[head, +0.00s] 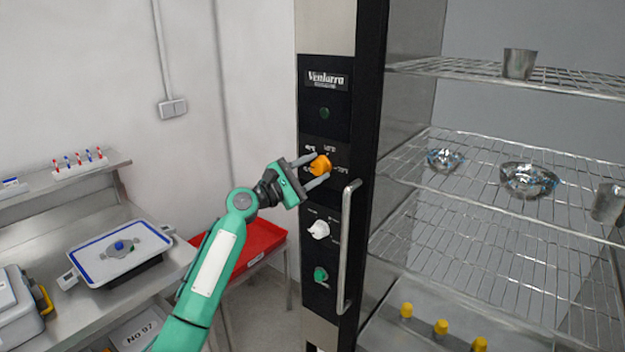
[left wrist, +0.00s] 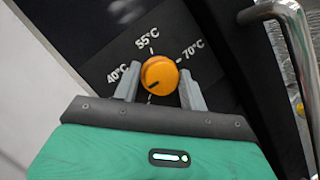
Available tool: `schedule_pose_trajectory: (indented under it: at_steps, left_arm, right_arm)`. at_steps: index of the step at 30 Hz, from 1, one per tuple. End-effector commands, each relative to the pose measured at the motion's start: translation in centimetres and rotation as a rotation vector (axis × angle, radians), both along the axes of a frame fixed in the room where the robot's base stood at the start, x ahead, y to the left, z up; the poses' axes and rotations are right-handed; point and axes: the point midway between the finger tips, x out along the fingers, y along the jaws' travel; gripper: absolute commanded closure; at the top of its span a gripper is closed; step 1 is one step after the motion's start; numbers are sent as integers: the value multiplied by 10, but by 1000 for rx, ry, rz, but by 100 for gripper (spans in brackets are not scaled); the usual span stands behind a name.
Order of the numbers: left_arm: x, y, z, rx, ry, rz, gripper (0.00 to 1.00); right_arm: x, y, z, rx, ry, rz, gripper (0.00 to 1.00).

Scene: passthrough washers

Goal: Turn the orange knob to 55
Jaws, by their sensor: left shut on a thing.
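The orange knob (head: 320,165) sits on the black control panel (head: 325,125) of the tall cabinet. In the left wrist view the orange knob (left wrist: 160,72) is ringed by the marks 40°C at left, 55°C (left wrist: 148,38) at top and 70°C at right. A short dark mark on the knob's face points to the lower left, away from 55°C. My left gripper (head: 319,168) is shut on the knob, with one finger on each side of it; its fingers also show in the left wrist view (left wrist: 159,88). My right gripper is not in view.
Below are a white knob (head: 318,230) and a green knob (head: 320,274). A metal handle (head: 346,245) stands out just right of the knobs. Open wire shelves (head: 480,185) hold metal bowls. A bench with a tray (head: 120,252) and a red bin (head: 255,240) lie left.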

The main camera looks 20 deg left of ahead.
Motion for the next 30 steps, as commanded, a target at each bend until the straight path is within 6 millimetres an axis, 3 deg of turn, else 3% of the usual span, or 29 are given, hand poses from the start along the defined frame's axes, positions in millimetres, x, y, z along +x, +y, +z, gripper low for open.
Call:
schedule_pose_trajectory:
  at_steps: [12, 30]
  left_arm:
    - [0, -1, -3, 379, -130, -3, 80]
    - [0, -2, 0, 916, -321, -7, 80]
  right_arm:
    - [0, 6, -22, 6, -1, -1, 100]
    - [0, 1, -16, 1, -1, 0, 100]
